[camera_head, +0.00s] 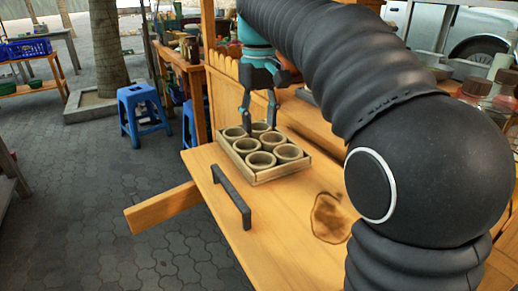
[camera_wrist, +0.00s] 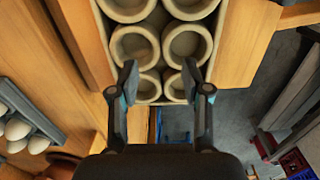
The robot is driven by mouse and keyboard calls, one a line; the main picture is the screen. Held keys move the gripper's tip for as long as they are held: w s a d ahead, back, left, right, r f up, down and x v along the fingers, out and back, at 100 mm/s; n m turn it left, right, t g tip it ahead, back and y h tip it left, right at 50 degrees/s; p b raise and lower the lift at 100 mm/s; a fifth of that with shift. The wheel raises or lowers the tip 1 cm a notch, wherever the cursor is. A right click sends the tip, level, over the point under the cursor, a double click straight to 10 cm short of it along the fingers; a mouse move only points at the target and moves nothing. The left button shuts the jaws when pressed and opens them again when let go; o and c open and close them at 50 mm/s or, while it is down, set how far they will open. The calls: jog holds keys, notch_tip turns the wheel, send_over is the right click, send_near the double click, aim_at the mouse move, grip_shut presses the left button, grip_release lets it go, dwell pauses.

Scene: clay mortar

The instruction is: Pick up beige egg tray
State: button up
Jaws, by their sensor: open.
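The beige egg tray (camera_head: 284,174) sits on the wooden tabletop, with several round cups in two rows. It also shows in the wrist view (camera_wrist: 147,96), at the top middle. My gripper (camera_head: 260,112) is at the tray's far end in the head view, fingers pointing down close to the rim. In the wrist view my gripper (camera_wrist: 160,82) is open, with its two fingertips apart over the nearest pair of cups. I cannot tell whether the fingertips touch the tray. Nothing is held between them.
A black bar handle (camera_head: 232,197) is on the table left of the tray. A wooden fence-like panel (camera_head: 223,99) stands behind the tray. Blue stools (camera_head: 142,112) stand on the paved floor. Other eggs (camera_wrist: 17,129) show at the wrist view's left. My arm covers the right side.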

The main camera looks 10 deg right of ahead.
aim_at(260, 141)
jog(key=shift+s+f+b, duration=0.15)
jog(key=shift+f+b, duration=0.05)
jog(key=shift+f, duration=0.9)
jog(key=shift+s+f+b, duration=0.1)
jog(key=shift+f+b, duration=0.05)
jog(key=shift+f, duration=0.95)
grip_shut()
